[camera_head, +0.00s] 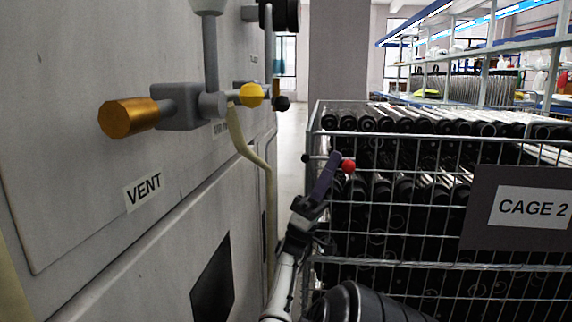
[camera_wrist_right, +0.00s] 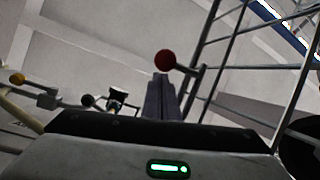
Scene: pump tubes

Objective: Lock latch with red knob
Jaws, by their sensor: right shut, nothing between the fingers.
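The red knob (camera_head: 348,166) is a small ball near the left front corner of the wire cage, on a latch whose short dark rod shows in the right wrist view. My right gripper (camera_head: 332,158) points up beside the knob, on its left, with its dark fingers together and empty. In the right wrist view the knob (camera_wrist_right: 165,60) appears just beyond the closed fingertips (camera_wrist_right: 161,79). I cannot tell whether they touch it. Part of the latch is hidden behind my fingers in the head view. My left gripper is not in view.
The cage (camera_head: 400,135), labelled CAGE 2 (camera_head: 532,207), is filled with dark tubes. At left stands a grey machine panel (camera_head: 80,70) with a VENT label, an orange cylinder (camera_head: 128,118) and a yellow knob (camera_head: 251,95). A narrow gap lies between panel and cage.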

